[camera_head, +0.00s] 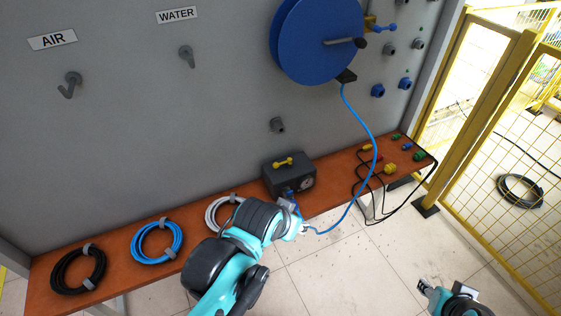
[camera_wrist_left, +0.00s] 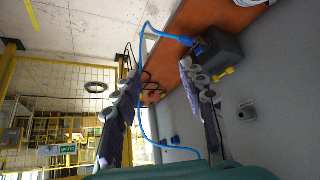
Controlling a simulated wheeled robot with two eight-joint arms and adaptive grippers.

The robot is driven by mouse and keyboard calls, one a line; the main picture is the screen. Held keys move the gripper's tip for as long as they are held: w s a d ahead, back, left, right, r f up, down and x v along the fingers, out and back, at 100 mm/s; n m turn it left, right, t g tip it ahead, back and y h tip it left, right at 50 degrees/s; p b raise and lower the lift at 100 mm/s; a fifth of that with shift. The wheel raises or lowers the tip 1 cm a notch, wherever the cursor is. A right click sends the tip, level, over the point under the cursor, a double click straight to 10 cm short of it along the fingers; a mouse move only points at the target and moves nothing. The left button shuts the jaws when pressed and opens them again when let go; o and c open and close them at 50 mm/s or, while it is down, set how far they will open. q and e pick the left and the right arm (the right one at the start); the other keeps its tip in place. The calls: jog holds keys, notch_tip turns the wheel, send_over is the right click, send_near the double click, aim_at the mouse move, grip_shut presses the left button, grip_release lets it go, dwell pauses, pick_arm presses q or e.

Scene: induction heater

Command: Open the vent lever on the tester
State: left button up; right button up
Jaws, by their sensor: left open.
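The tester is a dark grey box (camera_head: 290,178) on the orange-brown shelf, with a yellow vent lever (camera_head: 284,161) on top and a round gauge on its front. In the left wrist view the tester (camera_wrist_left: 222,52) is at the upper right, its yellow lever (camera_wrist_left: 222,75) beyond the right-hand finger. My left gripper (camera_head: 298,226) is open, in front of and below the tester, apart from the lever. Its spread fingers (camera_wrist_left: 160,95) hold nothing. My right gripper (camera_head: 427,290) is low at the right, far from the tester; its finger gap is unclear.
A blue hose (camera_head: 359,115) hangs from the blue reel (camera_head: 318,40) and loops past my left gripper to the tester's front. Coiled hoses (camera_head: 157,242) lie on the shelf (camera_head: 110,253) at left, cables with coloured plugs (camera_head: 391,168) at right. A yellow fence (camera_head: 500,150) stands right.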

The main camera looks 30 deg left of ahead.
pick_arm(q)
jog(key=w+a+r+m+g+p, duration=0.1)
jog(key=w+a+r, duration=0.1)
jog(key=w, duration=0.2)
jog(key=w+a+r+p, duration=0.1)
jog(key=w+a+r, duration=0.1)
jog(key=w, duration=0.1)
jog(key=m+g+y+p, duration=0.2)
jog(key=m+g+p, duration=0.1)
jog(key=m+g, duration=0.15)
send_over(277, 163)
jog(key=d, duration=0.1)
jog(key=s+d+x, duration=0.1)
jog(key=x, duration=0.5)
jog(key=shift+n, duration=0.35)
jog(key=x, duration=0.2)
jog(key=b+x, duration=0.1)
jog(key=x, duration=0.2)
jog(key=s+b+x, duration=0.1)
jog(key=x, duration=0.2)
jog(key=shift+w+d+f, duration=0.1)
jog(key=shift+d+f, duration=0.05)
jog(key=shift+d, duration=0.15)
grip_shut()
